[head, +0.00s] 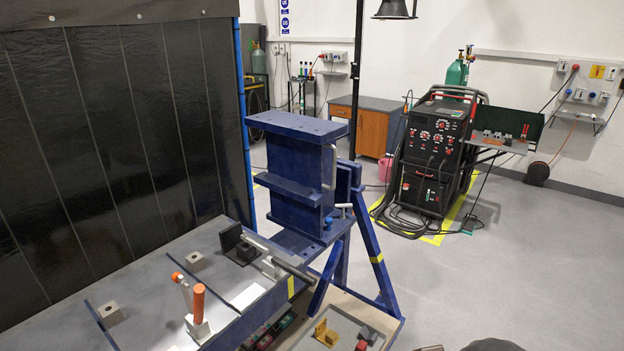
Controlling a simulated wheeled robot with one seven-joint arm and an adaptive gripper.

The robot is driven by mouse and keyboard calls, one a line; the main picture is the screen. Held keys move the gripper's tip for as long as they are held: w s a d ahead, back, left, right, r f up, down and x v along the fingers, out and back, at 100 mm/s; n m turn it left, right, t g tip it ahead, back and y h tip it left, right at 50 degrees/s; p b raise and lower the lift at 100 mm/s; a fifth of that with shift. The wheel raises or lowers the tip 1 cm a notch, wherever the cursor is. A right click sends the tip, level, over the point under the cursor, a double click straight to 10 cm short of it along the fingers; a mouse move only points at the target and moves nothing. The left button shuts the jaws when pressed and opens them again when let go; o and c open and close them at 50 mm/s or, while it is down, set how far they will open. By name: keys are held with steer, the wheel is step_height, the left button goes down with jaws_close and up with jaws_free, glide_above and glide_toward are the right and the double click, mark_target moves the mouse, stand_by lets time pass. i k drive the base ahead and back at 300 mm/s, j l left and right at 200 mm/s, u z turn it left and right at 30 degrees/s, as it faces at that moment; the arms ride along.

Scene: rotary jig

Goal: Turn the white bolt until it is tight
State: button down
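The rotary jig (296,183) is a dark blue steel frame with flat plates, standing on blue angled legs beside the workbench. A small pale bolt with a crosswise head (344,207) sits at the lower right of the jig, and it looks like the white bolt. It is too small here to tell how far it is screwed in. A small blue knob (328,223) is just left of it. My gripper does not clearly show in the head view.
The grey workbench (150,285) at the left holds an orange-handled clamp (198,303), a black angle block (235,244) and a long bar. A low tray with a yellow clamp (325,333) lies below the jig. A welding machine (433,155) stands behind at the right. Open floor (530,255) lies right of the jig.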

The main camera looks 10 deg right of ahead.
mark_target(342, 216)
steer(key=i+l+u, duration=0.25)
steer(key=i+l, duration=0.25)
steer(key=i+l+u, duration=0.15)
steer(key=l, duration=0.3)
steer(key=i+l+u, duration=0.1)
steer(key=i+l, duration=0.2)
steer(key=i+l+u, duration=0.15)
steer(key=l, duration=0.3)
steer(key=i+l+u, duration=0.1)
steer(key=i+l, duration=0.15)
steer(key=l, duration=0.15)
